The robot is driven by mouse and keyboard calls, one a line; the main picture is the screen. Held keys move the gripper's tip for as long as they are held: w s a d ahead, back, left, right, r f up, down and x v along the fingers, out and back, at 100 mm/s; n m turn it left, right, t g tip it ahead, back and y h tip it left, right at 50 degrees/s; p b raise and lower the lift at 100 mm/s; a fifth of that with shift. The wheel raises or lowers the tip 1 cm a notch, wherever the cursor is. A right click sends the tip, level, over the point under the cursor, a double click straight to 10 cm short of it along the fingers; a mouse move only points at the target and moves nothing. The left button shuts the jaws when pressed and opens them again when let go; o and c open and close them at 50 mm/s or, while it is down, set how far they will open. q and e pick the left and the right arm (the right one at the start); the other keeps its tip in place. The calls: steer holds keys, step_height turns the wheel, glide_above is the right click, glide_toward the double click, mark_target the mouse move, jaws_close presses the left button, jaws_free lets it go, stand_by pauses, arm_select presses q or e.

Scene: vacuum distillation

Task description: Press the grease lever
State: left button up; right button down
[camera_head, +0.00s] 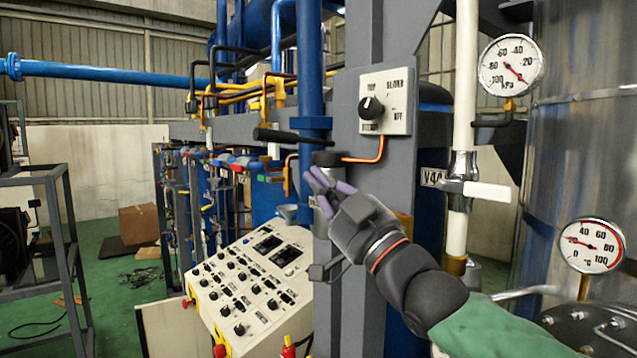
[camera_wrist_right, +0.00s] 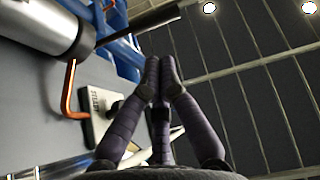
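The grease lever (camera_head: 290,136) is a black bar that juts left, roughly level, from the top of a small metal pump cylinder (camera_head: 328,185) on the grey column. In the right wrist view the lever (camera_wrist_right: 140,25) runs out from the silver cylinder (camera_wrist_right: 45,22). My right gripper (camera_head: 322,190) is below the lever in the head view, in front of the cylinder and partly hiding it. Its purple fingers (camera_wrist_right: 159,70) come together at the tips with nothing visible between them. They look apart from the lever. My left gripper is not in view.
A switch box (camera_head: 385,101) with a black knob sits on the column above right. An orange pipe (camera_head: 365,155) runs from the pump. A sloped control panel (camera_head: 252,285) stands below left. A white-handled valve (camera_head: 480,190) and a steel tank (camera_head: 585,130) are to the right.

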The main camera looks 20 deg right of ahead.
stand_by(0.4)
step_height(320, 180, up, 12)
steer(key=w+m+g+h+p, duration=0.1)
steer(key=m+g+h+p, duration=0.2)
steer(key=p, duration=0.5)
steer(key=shift+w+a+m+h, duration=0.25)
steer(key=shift+m+h, duration=0.15)
steer(key=shift+m, duration=0.4)
steer(key=shift+r, duration=0.1)
